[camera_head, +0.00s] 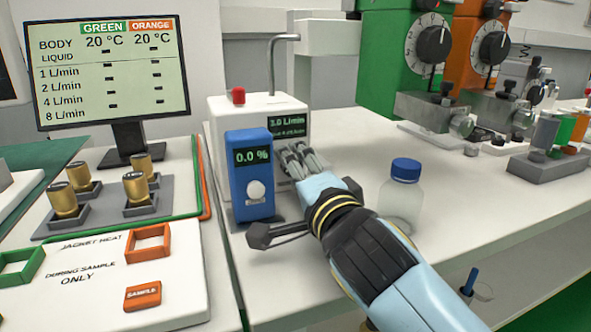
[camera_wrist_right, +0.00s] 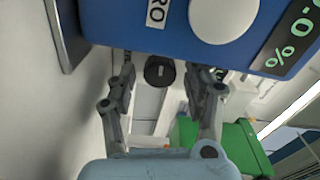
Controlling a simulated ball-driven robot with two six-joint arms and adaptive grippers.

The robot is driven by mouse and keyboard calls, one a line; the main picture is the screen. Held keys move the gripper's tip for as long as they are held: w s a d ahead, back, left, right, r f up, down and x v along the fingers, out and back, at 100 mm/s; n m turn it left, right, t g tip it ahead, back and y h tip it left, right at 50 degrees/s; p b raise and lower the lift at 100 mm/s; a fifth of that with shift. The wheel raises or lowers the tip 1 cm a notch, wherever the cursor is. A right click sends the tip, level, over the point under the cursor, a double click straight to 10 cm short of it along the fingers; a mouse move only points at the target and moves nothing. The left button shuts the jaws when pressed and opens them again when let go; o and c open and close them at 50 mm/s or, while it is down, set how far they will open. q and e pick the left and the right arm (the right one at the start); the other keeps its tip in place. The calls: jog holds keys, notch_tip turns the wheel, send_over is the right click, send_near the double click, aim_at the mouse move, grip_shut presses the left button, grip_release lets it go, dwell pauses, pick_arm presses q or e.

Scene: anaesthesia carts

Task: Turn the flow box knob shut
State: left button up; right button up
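The flow box (camera_head: 240,108) is a white box with a red button on top and a dark display reading 3.0 L/min. My right gripper (camera_head: 301,158) is in front of it, below the display. In the right wrist view a round black knob (camera_wrist_right: 160,70) shows between the fingers of my right gripper (camera_wrist_right: 160,85). The fingers are apart, one on each side of it; I cannot tell if they touch it. In the head view the gripper hides the knob. My left gripper is not in view.
A blue meter (camera_head: 251,175) reading 0.0 % stands close left of my right gripper; its blue body (camera_wrist_right: 140,25) fills the top of the wrist view. A blue-capped bottle (camera_head: 402,197) stands right of my right arm. Green (camera_head: 385,60) and orange (camera_head: 468,50) dial units stand behind.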

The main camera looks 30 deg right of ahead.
grip_shut()
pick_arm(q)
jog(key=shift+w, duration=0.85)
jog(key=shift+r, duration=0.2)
pick_arm(e)
jog(key=m+p, duration=0.2)
jog(key=shift+m, duration=0.4)
jog(key=m+p, duration=0.1)
jog(key=m, duration=0.3)
jog(key=shift+p, duration=0.3)
jog(key=m, duration=0.5)
jog(key=shift+f+p, duration=0.1)
jog(key=shift+p, duration=0.2)
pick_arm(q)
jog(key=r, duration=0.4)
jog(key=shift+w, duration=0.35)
pick_arm(e)
jog(key=m, duration=0.5)
jog(key=shift+f, duration=0.1)
jog(key=shift+m, duration=0.4)
